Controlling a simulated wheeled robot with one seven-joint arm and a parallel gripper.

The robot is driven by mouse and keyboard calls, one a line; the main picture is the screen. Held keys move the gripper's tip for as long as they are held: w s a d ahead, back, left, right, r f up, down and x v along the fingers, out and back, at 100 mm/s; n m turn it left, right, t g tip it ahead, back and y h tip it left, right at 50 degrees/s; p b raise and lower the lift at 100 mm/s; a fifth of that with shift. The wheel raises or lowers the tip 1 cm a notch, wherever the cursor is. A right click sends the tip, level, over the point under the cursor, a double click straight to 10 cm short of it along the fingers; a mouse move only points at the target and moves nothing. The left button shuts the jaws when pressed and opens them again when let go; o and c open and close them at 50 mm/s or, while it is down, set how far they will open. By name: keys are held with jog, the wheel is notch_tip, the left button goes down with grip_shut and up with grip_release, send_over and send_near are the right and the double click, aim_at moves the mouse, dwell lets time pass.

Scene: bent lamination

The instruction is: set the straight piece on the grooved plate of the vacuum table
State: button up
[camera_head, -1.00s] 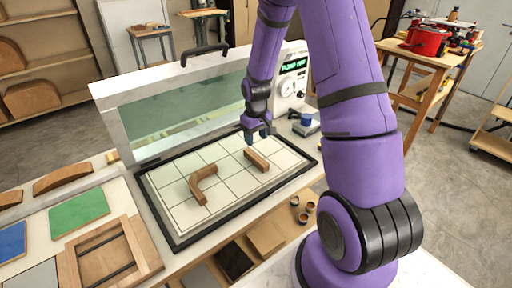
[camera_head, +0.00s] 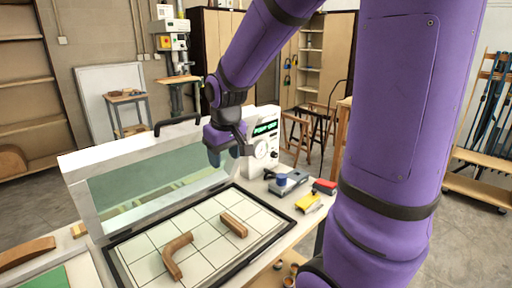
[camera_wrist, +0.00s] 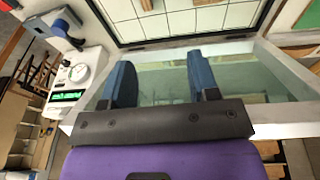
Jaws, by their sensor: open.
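The straight piece (camera_head: 233,224), a short brown wooden bar, lies flat on the pale grooved plate (camera_head: 205,210) of the vacuum table, toward its right half. A bent brown piece (camera_head: 175,254) lies apart from it to the left. My gripper (camera_head: 214,156) is raised above the table's back side, near the lid and clear of the straight piece. In the wrist view, its two blue fingers (camera_wrist: 162,82) stand wide apart with nothing between them. The end of the straight piece (camera_wrist: 147,5) shows at the top of that view.
The clear-fronted lid (camera_head: 150,185) stands open behind the plate. The pump unit (camera_head: 262,142) with a green display is at the back right. A blue-topped device (camera_head: 288,183) and a yellow item (camera_head: 307,202) lie to the right of the plate.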

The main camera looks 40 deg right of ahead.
jog(key=s+a+r+t, duration=0.1)
jog(key=s+a+r, duration=0.2)
jog(key=s, duration=0.6)
jog(key=s+a+r+t, duration=0.1)
jog(key=s+a+r, duration=0.2)
jog(key=s+r, duration=0.4)
jog(key=shift+s+r+t+y, duration=0.2)
jog(key=shift+s+t+y, duration=0.15)
jog(key=shift+s, duration=0.9)
